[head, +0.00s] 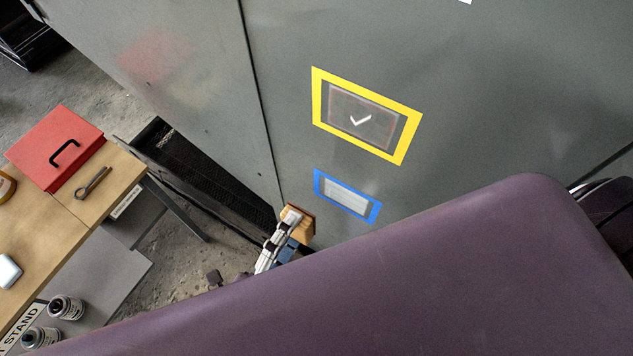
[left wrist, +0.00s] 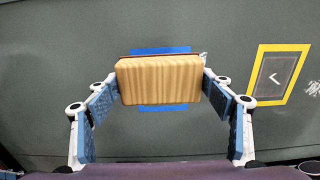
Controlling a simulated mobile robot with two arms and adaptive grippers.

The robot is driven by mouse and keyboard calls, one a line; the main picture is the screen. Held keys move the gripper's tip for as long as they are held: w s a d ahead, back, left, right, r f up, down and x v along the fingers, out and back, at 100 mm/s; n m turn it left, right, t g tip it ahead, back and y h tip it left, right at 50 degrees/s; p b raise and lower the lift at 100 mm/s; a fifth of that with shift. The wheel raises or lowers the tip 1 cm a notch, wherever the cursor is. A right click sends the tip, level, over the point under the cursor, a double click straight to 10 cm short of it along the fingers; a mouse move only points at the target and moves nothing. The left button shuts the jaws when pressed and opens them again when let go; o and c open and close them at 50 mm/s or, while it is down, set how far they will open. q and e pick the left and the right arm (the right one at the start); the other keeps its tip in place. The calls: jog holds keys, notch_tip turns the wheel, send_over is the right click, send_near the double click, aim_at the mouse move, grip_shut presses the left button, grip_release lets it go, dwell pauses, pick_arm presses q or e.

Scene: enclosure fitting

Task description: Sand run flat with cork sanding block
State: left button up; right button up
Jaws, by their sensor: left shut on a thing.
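My left gripper (head: 287,236) is shut on the cork sanding block (head: 303,224), a tan block that also shows in the left wrist view (left wrist: 160,80), gripped at its two ends. In the head view the block is close to the grey enclosure panel (head: 480,110), just left of and below a blue-framed patch (head: 346,196) with a pale grey middle. In the left wrist view the block covers the middle of the blue frame (left wrist: 160,51). I cannot tell whether it touches the panel. My right gripper is not in view.
A yellow-framed patch (head: 366,115) with a white tick is above the blue one. At left, a wooden bench (head: 112,188) holds a red box (head: 55,145) and a metal eye pin (head: 92,183). Jars (head: 67,308) stand on a lower grey shelf.

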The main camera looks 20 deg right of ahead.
aim_at(324, 183)
pick_arm(q)
jog(key=p+x, duration=0.1)
jog(key=x, duration=0.5)
jog(key=shift+x, duration=1.25)
dwell(0.6)
jog(key=shift+s+d, duration=0.55)
jog(key=shift+s, duration=0.25)
jog(key=shift+s+d, duration=0.6)
jog(key=shift+s, duration=0.2)
jog(key=shift+w+d+r, duration=0.1)
jog(key=shift+d, duration=0.05)
jog(key=shift+w+a+r, duration=0.1)
jog(key=shift+w+a, duration=0.55)
jog(key=shift+w, duration=0.2)
jog(key=shift+w+a, duration=0.6)
jog(key=shift+w, duration=0.25)
